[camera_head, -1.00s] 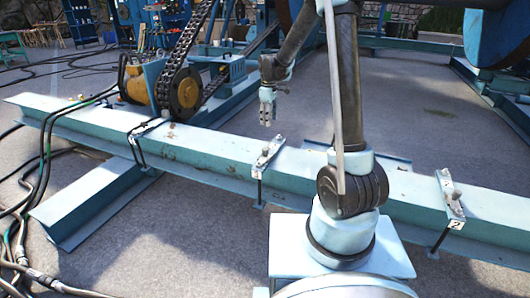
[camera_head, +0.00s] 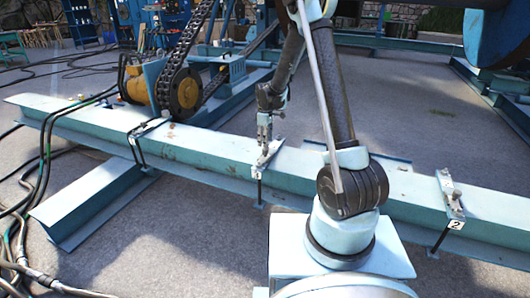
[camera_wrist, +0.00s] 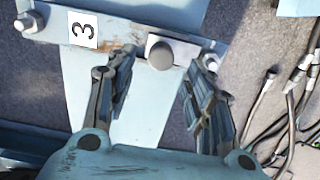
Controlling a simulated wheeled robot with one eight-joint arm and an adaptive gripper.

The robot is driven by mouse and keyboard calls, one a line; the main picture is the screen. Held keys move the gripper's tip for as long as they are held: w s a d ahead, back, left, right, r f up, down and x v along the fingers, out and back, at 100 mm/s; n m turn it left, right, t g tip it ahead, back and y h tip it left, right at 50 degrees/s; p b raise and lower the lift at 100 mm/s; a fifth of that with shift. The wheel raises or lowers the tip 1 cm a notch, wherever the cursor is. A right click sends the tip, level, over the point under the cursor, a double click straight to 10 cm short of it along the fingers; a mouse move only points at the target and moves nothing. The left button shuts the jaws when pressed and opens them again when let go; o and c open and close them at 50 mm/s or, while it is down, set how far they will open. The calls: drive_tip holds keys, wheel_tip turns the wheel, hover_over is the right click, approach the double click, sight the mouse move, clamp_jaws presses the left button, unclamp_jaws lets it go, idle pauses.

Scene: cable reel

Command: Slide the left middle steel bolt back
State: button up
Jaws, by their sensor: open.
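A steel clamp bracket (camera_head: 262,160) lies across the pale blue beam (camera_head: 210,145) in the middle of the head view. In the wrist view the same kind of bracket (camera_wrist: 120,42) carries a white tag reading 3, turned on its side. A round steel bolt head (camera_wrist: 160,55) stands on the bracket right of the tag. My gripper (camera_head: 264,143) points down over the bracket. In the wrist view the fingers (camera_wrist: 162,72) are open, one on each side of the bolt head with gaps between. In the head view the gripper hides part of the bracket and the bolt.
Smaller fasteners (camera_wrist: 28,23) sit at the bracket's ends. Another clamp (camera_head: 452,200), tagged 2, is on the beam at the right, and a third (camera_head: 140,138) at the left. Hoses (camera_head: 40,160) lie on the left. A chain drive (camera_head: 180,85) stands behind the beam.

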sight(265, 149)
drive_tip(key=shift+f, duration=3.3)
